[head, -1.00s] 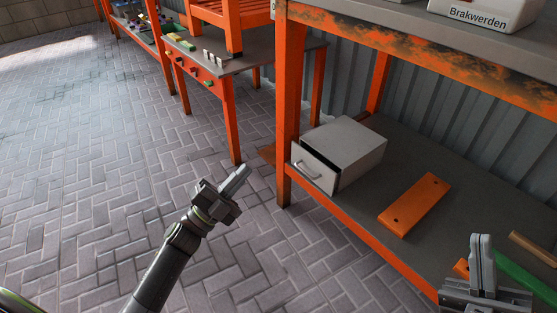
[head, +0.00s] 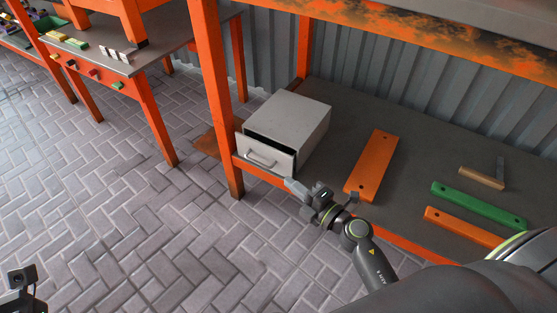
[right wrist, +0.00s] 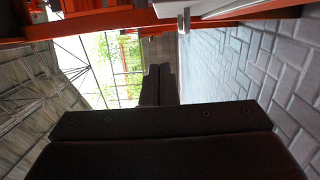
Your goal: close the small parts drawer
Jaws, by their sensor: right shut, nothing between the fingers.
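The small parts drawer is a grey front panel (head: 277,160) with a pale bar handle (head: 261,158), in a light grey metal cabinet (head: 292,113) at the left end of the lower shelf. The drawer stands partly out, with a dark gap behind its front. My right gripper (head: 290,185) is shut and empty, just below and right of the drawer front's lower right corner. I cannot tell if it touches. Its dark fingers (right wrist: 158,85) lie together in the right wrist view, where a pale bar-like part shows above them. My left gripper's fingers are not visible.
The lower shelf (head: 420,150) also holds an orange plank (head: 372,165), a green plank (head: 478,205), another orange piece (head: 460,226) and a tan piece (head: 482,178). An orange post (head: 212,80) stands left of the cabinet. Brick floor is clear in front.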

